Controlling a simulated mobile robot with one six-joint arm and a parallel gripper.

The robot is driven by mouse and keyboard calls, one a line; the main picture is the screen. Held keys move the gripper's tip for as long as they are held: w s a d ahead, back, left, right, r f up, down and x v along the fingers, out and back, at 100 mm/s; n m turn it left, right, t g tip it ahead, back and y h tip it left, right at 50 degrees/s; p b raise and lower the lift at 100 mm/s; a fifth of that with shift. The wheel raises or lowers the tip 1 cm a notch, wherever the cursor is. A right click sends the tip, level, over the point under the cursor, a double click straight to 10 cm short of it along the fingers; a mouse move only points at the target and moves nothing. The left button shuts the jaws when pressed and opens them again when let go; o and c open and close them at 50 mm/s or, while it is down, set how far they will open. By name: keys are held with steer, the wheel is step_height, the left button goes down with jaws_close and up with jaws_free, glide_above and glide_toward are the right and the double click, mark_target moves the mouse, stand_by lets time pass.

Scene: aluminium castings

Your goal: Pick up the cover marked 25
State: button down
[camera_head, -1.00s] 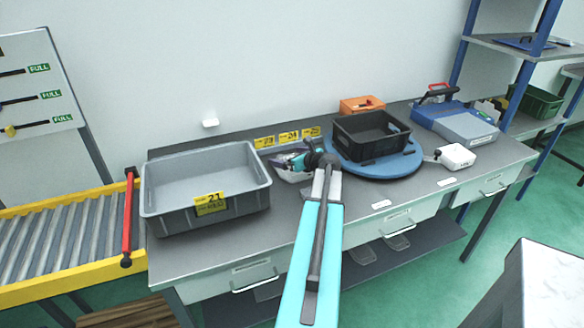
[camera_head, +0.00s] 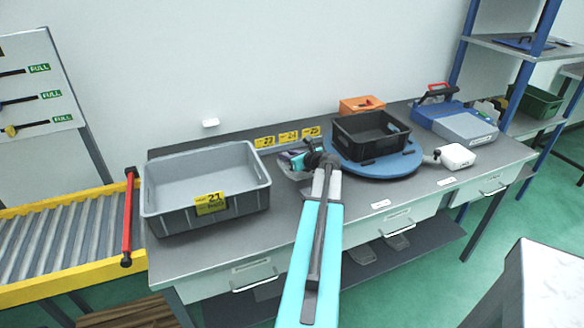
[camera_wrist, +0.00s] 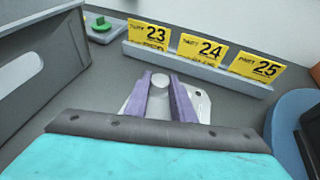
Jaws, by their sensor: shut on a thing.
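A light grey metal casting, seemingly a cover (camera_wrist: 201,105), sits between the two purple fingers of my gripper (camera_wrist: 160,88) in the wrist view. A round boss stands between the fingers and a flat plate edge shows to the right. My gripper is shut on it; I cannot read any mark on it. In the head view my gripper (camera_head: 296,162) is over the table between the grey bin and the blue turntable, and mostly hides the part. A yellow sign 25 (camera_wrist: 257,67) stands at the right of the sign rail, beside signs 24 (camera_wrist: 202,49) and 23 (camera_wrist: 150,34).
A grey bin (camera_head: 160,205) marked 21 stands left on the table. A black crate (camera_head: 368,150) sits on the blue turntable (camera_head: 400,168) at right. The front strip is clear.

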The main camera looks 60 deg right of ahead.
steer(key=shift+f, duration=0.15)
step_height(320, 180, up, 10)
steer(key=b, duration=0.1)
stand_by(0.8)
